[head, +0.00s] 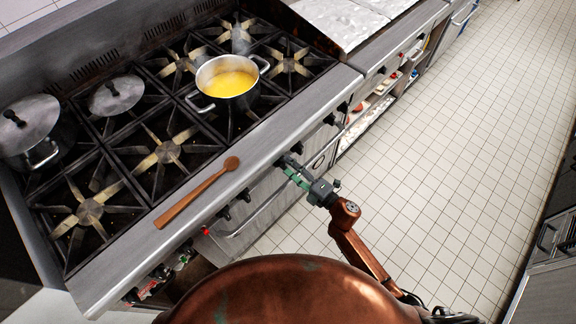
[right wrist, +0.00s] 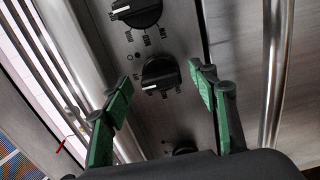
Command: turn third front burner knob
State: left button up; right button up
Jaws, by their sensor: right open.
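My right gripper (head: 290,166) is at the front panel of the range in the head view, its green fingers reaching toward the knobs. In the right wrist view the gripper (right wrist: 160,85) is open, with one finger on each side of a black burner knob (right wrist: 161,74). Gaps show between the knob and both fingers, so it is not gripped. The knob has a pale pointer mark. Another black knob (right wrist: 137,12) shows above it, and part of a third (right wrist: 185,149) shows below. My left gripper is not in view.
A wooden spoon (head: 196,193) lies on the range's front ledge (head: 262,142). Two lids (head: 116,94) are at the left. An oven handle (head: 262,214) runs below the knobs. Tiled floor (head: 440,150) is clear at right.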

jog(key=v, duration=1)
jog(key=shift+s+d, duration=0.25)
